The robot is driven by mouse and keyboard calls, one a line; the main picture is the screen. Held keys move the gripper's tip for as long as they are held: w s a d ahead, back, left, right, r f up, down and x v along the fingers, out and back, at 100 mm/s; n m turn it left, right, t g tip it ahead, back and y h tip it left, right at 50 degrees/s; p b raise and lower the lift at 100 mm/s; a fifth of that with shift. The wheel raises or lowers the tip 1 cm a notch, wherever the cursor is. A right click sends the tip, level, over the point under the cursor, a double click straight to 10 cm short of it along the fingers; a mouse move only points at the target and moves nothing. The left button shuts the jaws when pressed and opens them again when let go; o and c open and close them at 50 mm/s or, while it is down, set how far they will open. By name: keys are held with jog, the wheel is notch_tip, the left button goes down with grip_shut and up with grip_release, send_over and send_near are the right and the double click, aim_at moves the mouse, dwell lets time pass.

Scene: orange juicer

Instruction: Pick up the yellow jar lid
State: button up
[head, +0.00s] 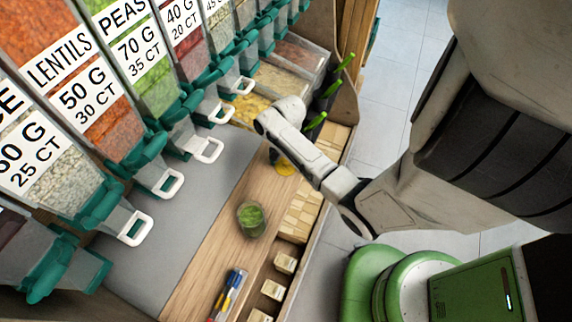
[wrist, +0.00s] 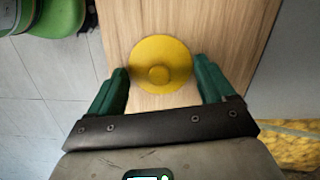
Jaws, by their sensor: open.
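The yellow jar lid (wrist: 160,64) is a round disc with a small knob in its middle. It lies on the wooden counter (wrist: 205,20) in the wrist view. My gripper (wrist: 164,72) is open, with one green finger to each side of the lid's near half. The left finger looks close to the lid's edge; I cannot tell if it touches. In the head view my gripper (head: 279,158) is over the counter, and a part of the yellow lid (head: 285,168) shows beside it, mostly hidden by my arm.
A glass jar with green contents (head: 251,218) stands on the counter nearer the front. Labelled dispensers (head: 145,55) line the left side. Green-handled scoops (head: 316,121) stand at the far end. The grey mat (head: 185,215) is clear.

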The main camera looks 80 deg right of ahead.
jog(key=c, duration=0.9)
jog(key=shift+a+f, duration=0.1)
jog(key=shift+a, duration=0.05)
jog(key=c, duration=0.4)
